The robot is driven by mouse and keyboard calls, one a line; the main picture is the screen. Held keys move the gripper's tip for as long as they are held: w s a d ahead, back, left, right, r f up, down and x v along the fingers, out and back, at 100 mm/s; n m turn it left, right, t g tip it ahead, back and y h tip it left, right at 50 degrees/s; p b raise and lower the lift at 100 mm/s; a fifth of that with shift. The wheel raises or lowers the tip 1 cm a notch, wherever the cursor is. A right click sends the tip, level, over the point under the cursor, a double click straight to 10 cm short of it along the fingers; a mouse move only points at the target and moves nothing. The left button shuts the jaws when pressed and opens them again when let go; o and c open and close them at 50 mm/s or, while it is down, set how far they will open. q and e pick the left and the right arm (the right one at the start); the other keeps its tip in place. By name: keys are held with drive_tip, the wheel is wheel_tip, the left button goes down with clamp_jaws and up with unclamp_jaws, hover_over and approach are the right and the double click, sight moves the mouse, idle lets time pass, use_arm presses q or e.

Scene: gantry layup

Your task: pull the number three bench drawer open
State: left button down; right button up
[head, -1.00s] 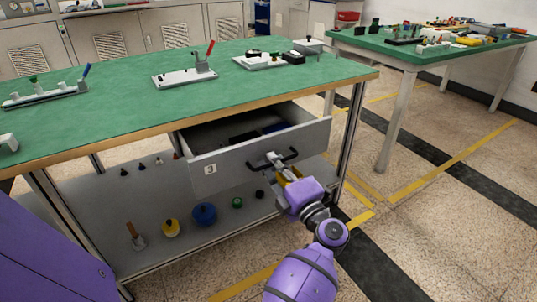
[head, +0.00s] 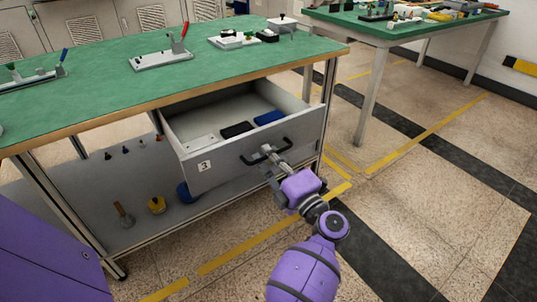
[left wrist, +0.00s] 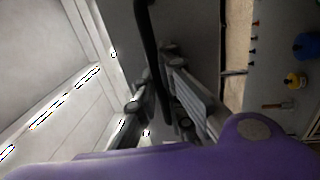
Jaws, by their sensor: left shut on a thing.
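The grey drawer (head: 225,160) with a number 3 label (head: 204,166) stands open under the green-topped bench (head: 110,90). Its dark bar handle (head: 288,143) is on the front face. My left gripper (head: 270,154) is shut on the handle at its middle. In the left wrist view, the handle (left wrist: 147,35) runs between the fingers of my left gripper (left wrist: 158,88). Inside the drawer lie a black item (head: 236,130), a blue item (head: 269,118) and a pale flat piece at the left. My right gripper is not in view.
A lower shelf (head: 150,180) holds a yellow item (head: 156,205), a brush-like tool and small dark pieces. Fixtures with red and blue handles stand on the bench top. A second green table (head: 400,35) is at the back right. The floor at right is clear.

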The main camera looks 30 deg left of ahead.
use_arm(q)
drive_tip(key=c, duration=2.1)
unclamp_jaws()
drive_tip(key=v, duration=1.2)
